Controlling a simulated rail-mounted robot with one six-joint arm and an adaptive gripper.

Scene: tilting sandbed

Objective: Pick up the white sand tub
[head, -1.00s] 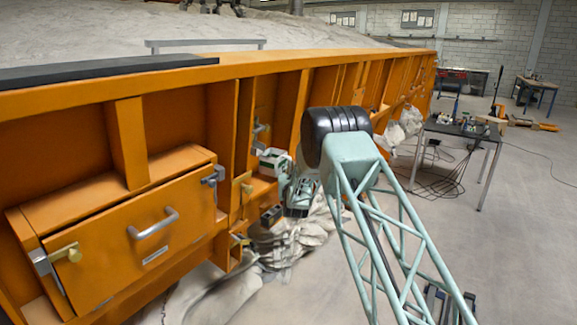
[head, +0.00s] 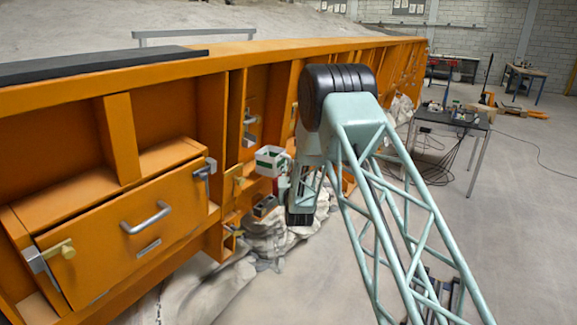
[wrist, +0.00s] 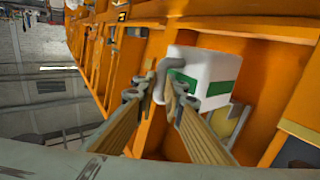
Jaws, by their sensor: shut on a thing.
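The white sand tub (head: 268,161) with a green band is at the orange sandbed frame, right of the drawer, in the head view. In the wrist view the tub (wrist: 215,66) is close, its box tilted in the picture, with its pale handle toward my gripper. My gripper (wrist: 160,88) has its two fingers around this handle and is shut on it. In the head view my wrist hides the tub's right side and most of the fingers. I cannot tell whether the tub's base touches the ledge under it.
The orange sandbed frame (head: 125,135) with ribs, latches and a drawer (head: 110,240) stands close on the left. Crumpled pale sacking (head: 275,243) lies on the floor below the tub. A dark table (head: 450,118) stands at the right. The floor between is mostly open.

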